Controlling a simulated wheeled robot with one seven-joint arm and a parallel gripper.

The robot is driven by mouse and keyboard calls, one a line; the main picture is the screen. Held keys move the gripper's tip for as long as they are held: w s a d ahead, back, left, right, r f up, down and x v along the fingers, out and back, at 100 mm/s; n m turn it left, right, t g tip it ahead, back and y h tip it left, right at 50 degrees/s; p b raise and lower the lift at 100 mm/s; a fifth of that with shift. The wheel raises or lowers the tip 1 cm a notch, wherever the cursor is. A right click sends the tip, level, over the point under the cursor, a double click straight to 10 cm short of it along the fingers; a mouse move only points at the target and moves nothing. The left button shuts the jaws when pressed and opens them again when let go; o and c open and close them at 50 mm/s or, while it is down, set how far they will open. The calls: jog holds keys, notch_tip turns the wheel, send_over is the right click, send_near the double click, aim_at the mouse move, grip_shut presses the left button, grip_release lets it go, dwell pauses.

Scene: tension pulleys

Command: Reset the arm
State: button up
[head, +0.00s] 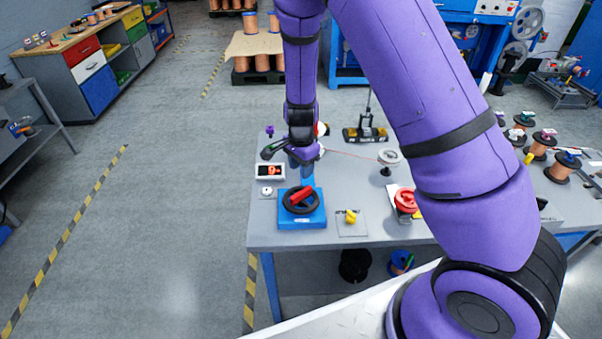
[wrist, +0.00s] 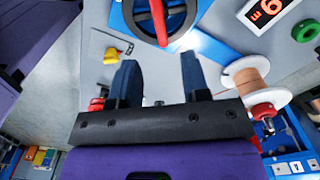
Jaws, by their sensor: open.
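My gripper (head: 307,174) is at the end of my purple arm, above the left part of the grey table (head: 262,231) in the head view. In the wrist view its two dark blue fingers are spread apart, and nothing shows between my gripper's fingertips (wrist: 160,75). In the head view the gripper is just behind a blue device (head: 288,222) with a black wheel and a red handle (head: 301,196). In the wrist view the wheel and red handle (wrist: 159,20) lie beyond the fingertips, apart from them. My upper arm hides part of the table's right side.
A thin red line runs to the pale pulley. A copper spool (wrist: 250,82) is close right of my gripper.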

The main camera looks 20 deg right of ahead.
dwell(0.4)
jog(key=s+d+r+n+t+y, duration=0.1)
jog(key=s+r+n, duration=0.35)
jog(key=r, duration=0.85)
jog(key=s+d+r+n+t+y, duration=0.1)
jog(key=s+d+r+n, duration=0.15)
jog(key=s+r, duration=0.7)
jog(key=s+d+r+n+t+h, duration=0.2)
jog(key=s+r+n, duration=0.5)
jog(key=s+r, duration=0.7)
jog(key=shift+s+d+r+t, duration=0.3)
jog(key=shift+s+d+t, duration=0.3)
jog(key=shift+s+d, duration=0.15)
jog(key=shift+w, duration=0.1)
